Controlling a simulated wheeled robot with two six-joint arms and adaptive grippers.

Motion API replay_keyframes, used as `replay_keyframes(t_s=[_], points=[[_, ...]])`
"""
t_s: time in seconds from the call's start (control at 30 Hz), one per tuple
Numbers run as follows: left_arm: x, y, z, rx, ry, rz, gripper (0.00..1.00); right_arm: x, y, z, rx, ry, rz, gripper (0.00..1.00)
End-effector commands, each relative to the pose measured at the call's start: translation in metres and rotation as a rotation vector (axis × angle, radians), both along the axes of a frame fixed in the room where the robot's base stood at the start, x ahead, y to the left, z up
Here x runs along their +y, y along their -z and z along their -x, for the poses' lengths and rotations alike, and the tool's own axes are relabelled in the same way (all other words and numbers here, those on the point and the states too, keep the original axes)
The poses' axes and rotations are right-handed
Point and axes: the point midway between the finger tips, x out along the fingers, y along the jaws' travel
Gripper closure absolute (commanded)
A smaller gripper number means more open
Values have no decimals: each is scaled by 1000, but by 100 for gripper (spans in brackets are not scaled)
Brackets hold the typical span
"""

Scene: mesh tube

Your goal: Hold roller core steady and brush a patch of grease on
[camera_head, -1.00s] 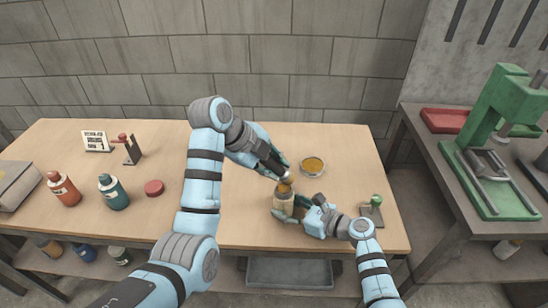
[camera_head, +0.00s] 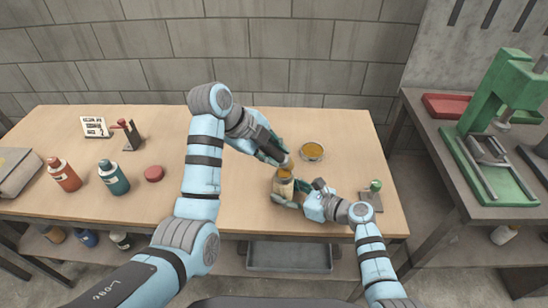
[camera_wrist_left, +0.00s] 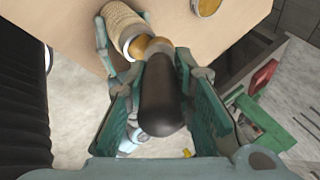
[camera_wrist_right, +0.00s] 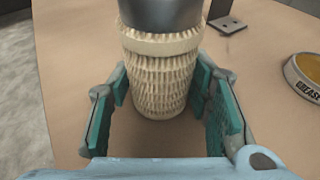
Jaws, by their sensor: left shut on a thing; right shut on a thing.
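The roller core (camera_head: 284,187) is a pale woven mesh tube standing upright near the table's front. In the right wrist view the roller core (camera_wrist_right: 160,75) sits between the fingers of my right gripper (camera_wrist_right: 163,110), which is shut on it. My left gripper (camera_wrist_left: 160,105) is shut on the dark handle of a brush (camera_wrist_left: 163,95). The brush's golden end (camera_head: 285,173) is at the core's upper end; I cannot tell whether it touches. The grease tin (camera_head: 312,151) stands open behind and to the right, and shows labelled in the right wrist view (camera_wrist_right: 306,75). No grease patch is clearly visible.
A small stand with a green knob (camera_head: 373,195) is right of my right gripper. The back right of the table is clear.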

Motion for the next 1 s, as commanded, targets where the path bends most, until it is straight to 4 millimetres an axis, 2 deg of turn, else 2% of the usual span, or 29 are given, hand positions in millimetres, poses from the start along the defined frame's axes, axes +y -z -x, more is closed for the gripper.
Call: replay_keyframes(t_s=[0.07, 0.63, 0.8, 1.0], points=[[0, -18, 0, -7, 1, 0, 100, 0, 0, 0, 1, 0, 1, 70], [0, -68, 0, -3, 1, 0, 100, 0, 1, 0, 1, 0, 0, 70], [0, -76, 1, -1, 1, 0, 100, 0, 1, 0, 1, 0, 0, 70], [0, -78, 1, -1, 1, 0, 100, 0, 1, 0, 1, 0, 0, 70]])
